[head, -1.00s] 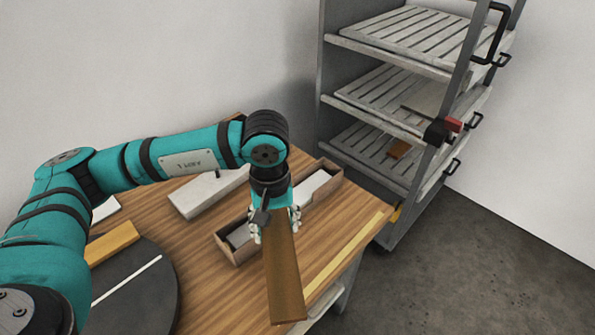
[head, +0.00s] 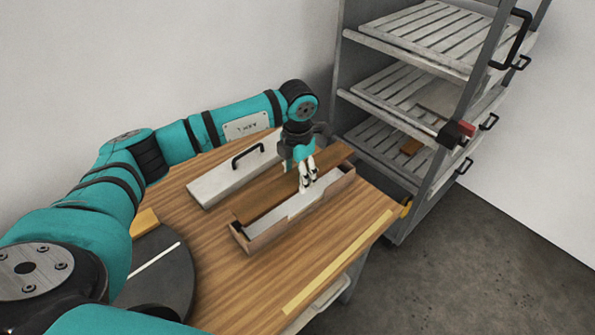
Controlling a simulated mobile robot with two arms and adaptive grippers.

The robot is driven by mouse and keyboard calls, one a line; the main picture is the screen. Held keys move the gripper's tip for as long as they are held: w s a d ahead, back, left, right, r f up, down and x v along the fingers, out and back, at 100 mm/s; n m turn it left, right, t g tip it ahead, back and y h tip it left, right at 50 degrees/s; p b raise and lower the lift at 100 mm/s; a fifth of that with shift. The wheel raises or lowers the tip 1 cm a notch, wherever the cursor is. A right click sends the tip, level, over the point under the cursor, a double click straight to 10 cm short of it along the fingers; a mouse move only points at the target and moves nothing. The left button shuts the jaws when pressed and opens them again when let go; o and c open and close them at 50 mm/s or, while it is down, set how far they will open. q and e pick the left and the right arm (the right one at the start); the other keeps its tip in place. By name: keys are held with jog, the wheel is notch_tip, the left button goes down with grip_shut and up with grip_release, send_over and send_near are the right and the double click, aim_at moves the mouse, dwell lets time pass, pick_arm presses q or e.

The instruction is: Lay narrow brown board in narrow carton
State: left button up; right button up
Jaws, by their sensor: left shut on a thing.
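The narrow brown board (head: 268,194) is in my left gripper (head: 307,184) and lies lengthwise along the narrow carton. It covers much of the carton's far long side. The carton (head: 270,236) is an open, long brown box on the wooden table, with a pale grey inside showing along its near half. My left gripper is shut on the board, with its fingers pointing down over the carton. I cannot tell whether the board touches the carton's wall or hangs just above it. My right gripper is not in view.
A grey block with a black handle (head: 226,179) lies just behind the carton. A dark round plate (head: 160,284) with a yellowish piece (head: 145,222) is at the left. A yellow strip (head: 338,262) runs along the table's front edge. A slatted rack (head: 400,99) stands behind right.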

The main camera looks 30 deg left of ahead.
aim_at(298, 199)
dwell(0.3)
pick_arm(q)
jog(key=shift+f+b, duration=1.7)
jog(key=shift+f, duration=0.2)
jog(key=shift+f+b, duration=0.15)
jog(key=shift+b, duration=0.15)
jog(key=shift+f+b, duration=1.35)
jog(key=shift+f, duration=0.4)
jog(key=shift+f, duration=0.1)
